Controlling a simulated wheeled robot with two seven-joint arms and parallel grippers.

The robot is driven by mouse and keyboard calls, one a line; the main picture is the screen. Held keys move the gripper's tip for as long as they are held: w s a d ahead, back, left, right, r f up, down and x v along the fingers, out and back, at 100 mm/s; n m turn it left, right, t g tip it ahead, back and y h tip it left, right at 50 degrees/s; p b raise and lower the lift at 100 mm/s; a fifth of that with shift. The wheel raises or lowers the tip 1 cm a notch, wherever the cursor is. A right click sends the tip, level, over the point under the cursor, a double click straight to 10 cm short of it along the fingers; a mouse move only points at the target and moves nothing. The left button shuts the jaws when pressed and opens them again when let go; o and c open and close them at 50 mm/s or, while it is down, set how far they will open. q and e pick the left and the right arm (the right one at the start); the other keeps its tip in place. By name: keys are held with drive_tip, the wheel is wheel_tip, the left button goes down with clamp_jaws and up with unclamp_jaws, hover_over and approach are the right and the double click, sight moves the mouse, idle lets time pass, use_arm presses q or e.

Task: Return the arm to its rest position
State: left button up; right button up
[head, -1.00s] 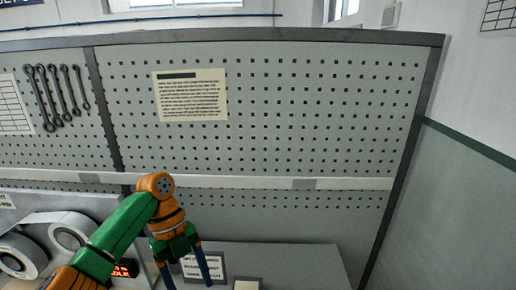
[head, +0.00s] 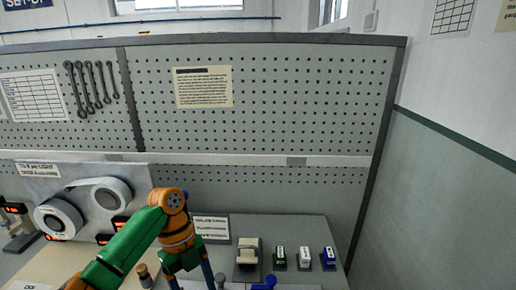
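My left arm, green and orange, comes in from the lower left. Its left gripper (head: 191,281) points down in front of the bench, with two dark blue fingers apart and nothing seen between them. The fingertips run close to or past the bottom edge of the picture. My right gripper is not in view.
A grey winding panel (head: 142,177) with white rolls (head: 103,194) stands left behind my arm. On the grey bench (head: 308,228) are a cream block on a dark base (head: 248,252) and green, white and blue labelled blocks (head: 304,258). A pegboard (head: 300,105) closes the back.

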use_arm(q)
drive_tip(key=s+d+f+n+t, duration=0.1)
drive_tip(key=s+d+f+n, duration=0.15)
drive_tip(key=f, duration=0.25)
drive_tip(key=s+d+f+n+t+h, duration=0.1)
drive_tip(key=s+d+f+n, duration=0.15)
drive_tip(key=f+n, duration=0.2)
drive_tip(key=s+d+f+n+t, duration=0.1)
drive_tip(key=s+f+n, duration=0.2)
drive_tip(key=f, duration=0.3)
drive_tip(key=s+a+r+n+t+y, duration=0.1)
drive_tip(key=s+a+n+t+y, duration=0.25)
drive_tip(key=s+a+n, duration=0.8)
wheel_tip(320, 180, down, 21)
drive_tip(key=w+d+n+b, duration=0.1)
drive_tip(key=n+b, duration=0.2)
drive_tip(key=b, duration=0.2)
drive_tip(key=s+a+f+g+b, duration=0.1)
drive_tip(key=s+f+b, duration=0.4)
drive_tip(key=s+f, duration=0.7)
wheel_tip(320, 180, down, 4)
drive_tip(key=shift+s+a+g, duration=0.25)
drive_tip(key=shift+a+g, duration=0.1)
drive_tip(key=shift+g, duration=0.2)
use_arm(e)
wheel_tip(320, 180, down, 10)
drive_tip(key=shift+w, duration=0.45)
